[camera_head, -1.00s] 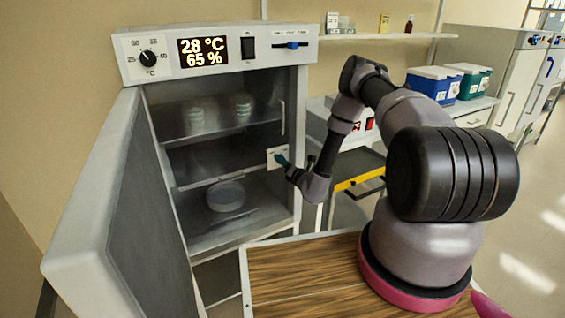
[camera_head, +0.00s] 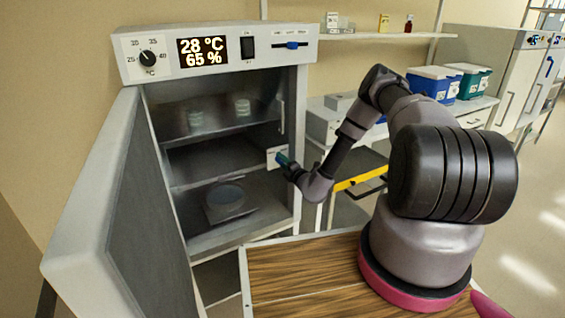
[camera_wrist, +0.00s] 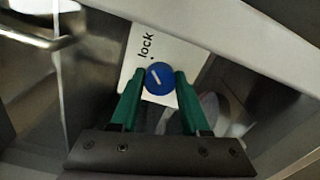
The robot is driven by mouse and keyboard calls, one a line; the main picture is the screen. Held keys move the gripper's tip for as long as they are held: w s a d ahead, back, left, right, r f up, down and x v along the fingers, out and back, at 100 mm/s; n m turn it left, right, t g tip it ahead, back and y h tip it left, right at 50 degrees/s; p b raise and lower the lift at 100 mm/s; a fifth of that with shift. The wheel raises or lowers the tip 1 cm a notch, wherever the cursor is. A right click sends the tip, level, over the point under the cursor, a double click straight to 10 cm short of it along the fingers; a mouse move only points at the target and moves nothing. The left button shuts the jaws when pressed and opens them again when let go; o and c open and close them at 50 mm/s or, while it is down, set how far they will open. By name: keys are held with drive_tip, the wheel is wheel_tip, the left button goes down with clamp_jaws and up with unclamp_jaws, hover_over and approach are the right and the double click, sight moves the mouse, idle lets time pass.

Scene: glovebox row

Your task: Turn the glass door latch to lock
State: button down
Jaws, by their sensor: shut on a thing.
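The latch is a round blue knob (camera_wrist: 161,78) with a short white line, on a white plate (camera_wrist: 168,48) marked "lock" with a black dot. The line slants toward the upper left in the wrist view, roughly toward the dot's side. My gripper (camera_wrist: 158,84) has its green fingers on either side of the knob, shut on it. In the head view my gripper (camera_head: 284,161) is at the plate (camera_head: 272,157) on the right edge of the cabinet front; the knob is hidden there. The glass door (camera_head: 215,150) appears closed across the cabinet opening.
The thick outer door (camera_head: 105,200) stands open on the left. Dishes (camera_head: 226,196) show inside the cabinet (camera_head: 218,50). A metal handle (camera_wrist: 35,38) is close to my gripper at upper left. A wooden surface (camera_head: 300,280) lies below; shelving and boxes (camera_head: 432,83) stand to the right.

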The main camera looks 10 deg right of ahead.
drive_tip(key=shift+s, duration=0.1)
idle(0.3)
drive_tip(key=shift+c, duration=1.9)
unclamp_jaws()
drive_tip(key=v, duration=1)
drive_tip(key=shift+s, duration=0.35)
drive_tip(key=shift+d, duration=0.1)
